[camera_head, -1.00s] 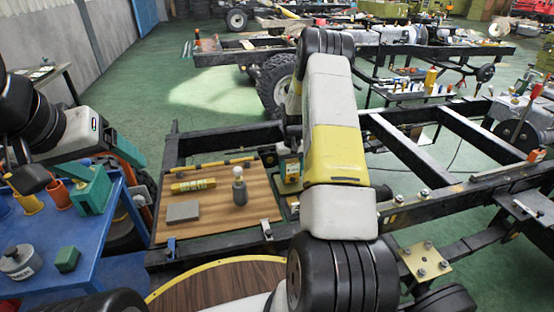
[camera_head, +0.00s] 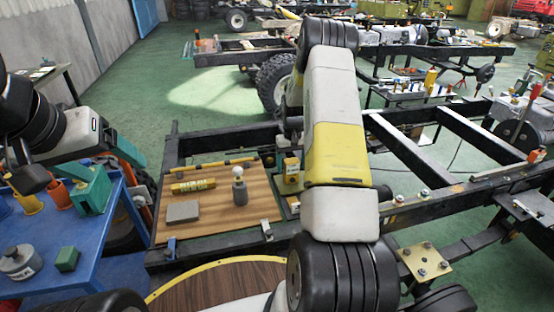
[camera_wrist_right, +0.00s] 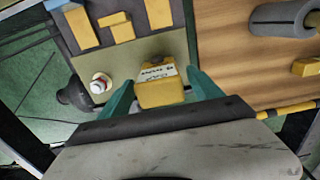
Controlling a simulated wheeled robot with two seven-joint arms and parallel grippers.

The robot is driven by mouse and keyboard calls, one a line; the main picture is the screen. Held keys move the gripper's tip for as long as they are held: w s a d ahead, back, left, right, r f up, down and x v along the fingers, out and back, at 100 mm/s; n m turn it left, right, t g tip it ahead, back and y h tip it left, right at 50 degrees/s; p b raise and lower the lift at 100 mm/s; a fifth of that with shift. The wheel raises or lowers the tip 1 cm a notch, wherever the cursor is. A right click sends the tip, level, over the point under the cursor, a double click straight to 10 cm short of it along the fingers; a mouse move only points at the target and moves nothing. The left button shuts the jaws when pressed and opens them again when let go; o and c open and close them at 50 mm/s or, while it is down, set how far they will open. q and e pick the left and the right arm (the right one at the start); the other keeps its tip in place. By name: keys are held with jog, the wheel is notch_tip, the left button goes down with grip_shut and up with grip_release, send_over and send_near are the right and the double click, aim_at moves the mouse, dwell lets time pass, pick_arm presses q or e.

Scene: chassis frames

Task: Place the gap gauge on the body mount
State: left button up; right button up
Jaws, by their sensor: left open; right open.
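The gap gauge, a yellow block with a white label (camera_wrist_right: 158,88), sits between the teal fingers of my right gripper (camera_wrist_right: 161,82) in the right wrist view. The fingers are open, one on each side of the block. In the head view the yellow block (camera_head: 291,168) stands just right of the wooden board, and my right arm hides the right gripper. My left gripper (camera_head: 102,161) is open and empty above the blue cart at the left. I cannot tell surely which part is the body mount; a yellow plate with bolts (camera_head: 425,262) lies on the frame at the lower right.
The blue cart (camera_head: 95,255) carries several items. Black chassis rails (camera_head: 440,208) extend right, with open gaps between them.

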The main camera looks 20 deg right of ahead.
notch_tip(320, 180, up, 9)
jog(key=shift+f, duration=0.15)
jog(key=s+a+r+t, duration=0.2)
jog(key=s+a+r, duration=0.35)
jog(key=r, duration=0.45)
jog(key=s+a+r+t, duration=0.1)
jog(key=s+a+r, duration=0.4)
jog(key=r, duration=0.5)
jog(key=s+a+r+t+y, duration=0.1)
jog(key=s+a+r, duration=0.1)
jog(key=s, duration=0.8)
jog(key=s+a+r+n+t+y, duration=0.1)
jog(key=s+a+r+t, duration=0.1)
jog(key=s, duration=0.9)
jog(key=a+r, duration=0.1)
jog(key=a, duration=0.1)
jog(key=shift+s+a+r, duration=0.2)
jog(key=shift+s+a, duration=0.1)
